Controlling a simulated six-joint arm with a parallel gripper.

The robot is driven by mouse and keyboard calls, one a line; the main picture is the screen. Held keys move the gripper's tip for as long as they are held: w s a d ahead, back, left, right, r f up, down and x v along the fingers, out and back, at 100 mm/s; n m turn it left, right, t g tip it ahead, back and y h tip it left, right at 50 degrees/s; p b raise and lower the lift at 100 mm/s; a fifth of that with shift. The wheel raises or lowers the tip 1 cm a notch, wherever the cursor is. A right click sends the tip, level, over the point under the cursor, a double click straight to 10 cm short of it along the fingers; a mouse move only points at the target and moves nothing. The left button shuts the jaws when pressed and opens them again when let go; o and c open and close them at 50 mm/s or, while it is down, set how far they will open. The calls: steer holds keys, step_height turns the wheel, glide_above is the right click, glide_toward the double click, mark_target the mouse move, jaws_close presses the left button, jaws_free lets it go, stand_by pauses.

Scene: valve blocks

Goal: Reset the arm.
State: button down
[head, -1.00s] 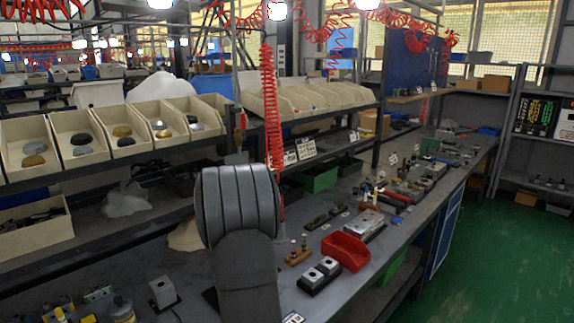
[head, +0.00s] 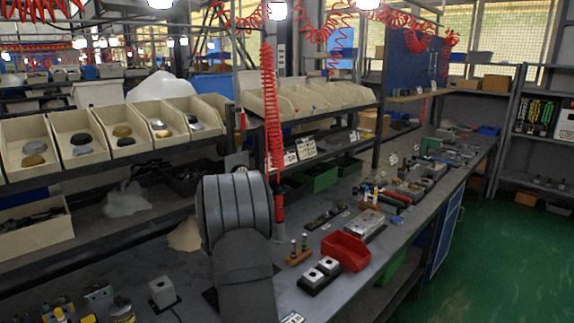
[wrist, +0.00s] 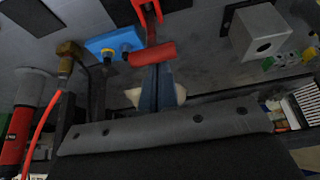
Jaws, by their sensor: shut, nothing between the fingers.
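My gripper (wrist: 158,76) shows in the wrist view as narrow blue-grey fingers, closed together with nothing between them. A red handle-like part (wrist: 152,53) lies just beyond the fingertips; I cannot tell whether they touch. A blue valve block (wrist: 114,43) with dark knobs is just left of it. A grey block with a round hole (wrist: 262,38) is to the right. In the head view my grey arm stands over the bench and hides my gripper. A grey block (head: 162,292) sits on the bench left of the arm.
A red bin (head: 345,251) and a pair of silver blocks (head: 319,274) stand right of my arm. A wooden holder (head: 299,257) is close to it. A coiled red hose (head: 272,120) hangs behind the arm. Shelf bins (head: 122,132) are at the left.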

steer(key=w+a, duration=0.5)
steer(key=shift+s+d+r+n+y, duration=0.25)
steer(key=shift+s+d+r+y, duration=0.35)
steer(key=shift+s+r, duration=0.6)
steer(key=shift+s+d+r+n+y, duration=0.2)
steer(key=shift+s+d+r+y, duration=0.15)
steer(key=shift+s+d+r, duration=0.65)
steer(key=shift+s+d+r+n+y, duration=0.25)
steer(key=shift+s+d+r+y, duration=0.25)
steer(key=shift+s+r, duration=0.9)
steer(key=shift+s+d+f+t+y, duration=0.2)
steer(key=shift+s+d+f+y, duration=0.1)
steer(key=shift+s+d+y, duration=0.3)
steer(key=shift+s+d+f+t+y, duration=0.25)
steer(key=shift+s+d+y, duration=0.15)
steer(key=shift+s, duration=0.3)
steer(key=shift+a, duration=0.1)
